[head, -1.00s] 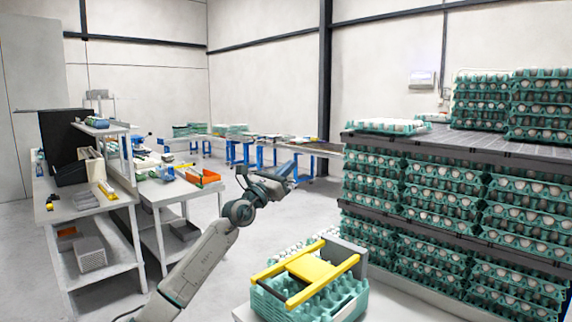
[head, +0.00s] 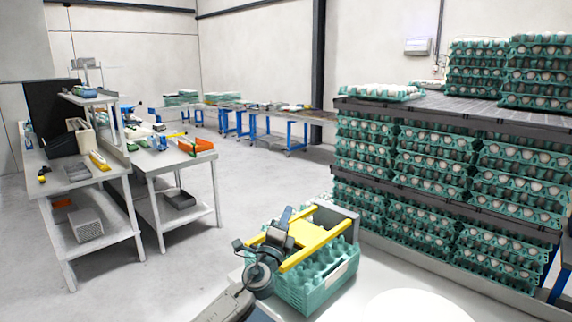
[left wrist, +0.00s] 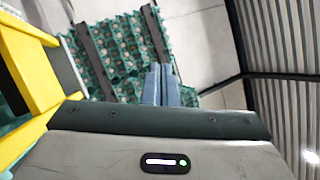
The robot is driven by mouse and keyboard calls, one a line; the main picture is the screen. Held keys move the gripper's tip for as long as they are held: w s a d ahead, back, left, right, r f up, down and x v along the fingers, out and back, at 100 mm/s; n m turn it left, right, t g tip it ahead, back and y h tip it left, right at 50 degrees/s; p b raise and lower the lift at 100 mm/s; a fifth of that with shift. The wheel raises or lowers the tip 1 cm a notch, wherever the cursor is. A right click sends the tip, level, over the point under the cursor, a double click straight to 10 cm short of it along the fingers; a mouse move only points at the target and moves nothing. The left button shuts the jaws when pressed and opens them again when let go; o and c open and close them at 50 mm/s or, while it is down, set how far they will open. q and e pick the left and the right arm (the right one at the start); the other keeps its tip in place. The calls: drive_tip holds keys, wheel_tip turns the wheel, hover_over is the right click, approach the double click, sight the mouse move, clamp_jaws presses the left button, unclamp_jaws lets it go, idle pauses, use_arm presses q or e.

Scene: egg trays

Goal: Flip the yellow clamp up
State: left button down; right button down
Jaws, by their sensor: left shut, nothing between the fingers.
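The yellow clamp (head: 310,236) is a frame with a broad plate between two bars. It lies over a green egg tray (head: 318,288) on a white table at the lower middle of the head view. A grey bracket (head: 338,217) stands at its far end. My left gripper (head: 287,216) is shut and empty, beside the clamp's left side and partly in front of it. In the left wrist view the shut fingers (left wrist: 161,84) point up, and the yellow clamp (left wrist: 30,75) shows at the left edge. I cannot tell whether the gripper touches it. My right gripper is not in view.
Tall stacks of green egg trays (head: 440,150) stand behind the table on the right. The white tabletop (head: 400,272) is bare right of the tray, apart from a white round shape. Shelved workbenches (head: 90,185) stand at the left, with open floor between.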

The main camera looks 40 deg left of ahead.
use_arm(q)
drive_tip(key=s+d+f+n+g+h+b, duration=0.15)
drive_tip(key=s+f+n+g, duration=0.45)
drive_tip(key=f, duration=1.4)
drive_tip(key=s+d+f+n+g, duration=0.3)
drive_tip(key=s+f, duration=0.5)
drive_tip(key=f, duration=1.1)
drive_tip(key=s+d+f+n+g+h+b, duration=0.1)
drive_tip(key=s+f+n+g, duration=0.4)
drive_tip(key=f, duration=1.5)
drive_tip(key=s+d+f+n+g+h, duration=0.1)
drive_tip(key=s+d+f, duration=0.3)
drive_tip(key=s+f, duration=0.4)
drive_tip(key=s+d+f+n+g+h, duration=0.1)
drive_tip(key=s+d+f+g, duration=0.2)
drive_tip(key=s+f, duration=0.5)
drive_tip(key=s+d+f+n+g+h+b, duration=0.1)
drive_tip(key=s+d+f, duration=0.3)
drive_tip(key=s, duration=1.7)
wheel_tip(320, 180, down, 4)
drive_tip(key=shift+s+d+r+g+h, duration=0.1)
drive_tip(key=shift+s+d+g+h, duration=0.25)
drive_tip(key=shift+g, duration=0.35)
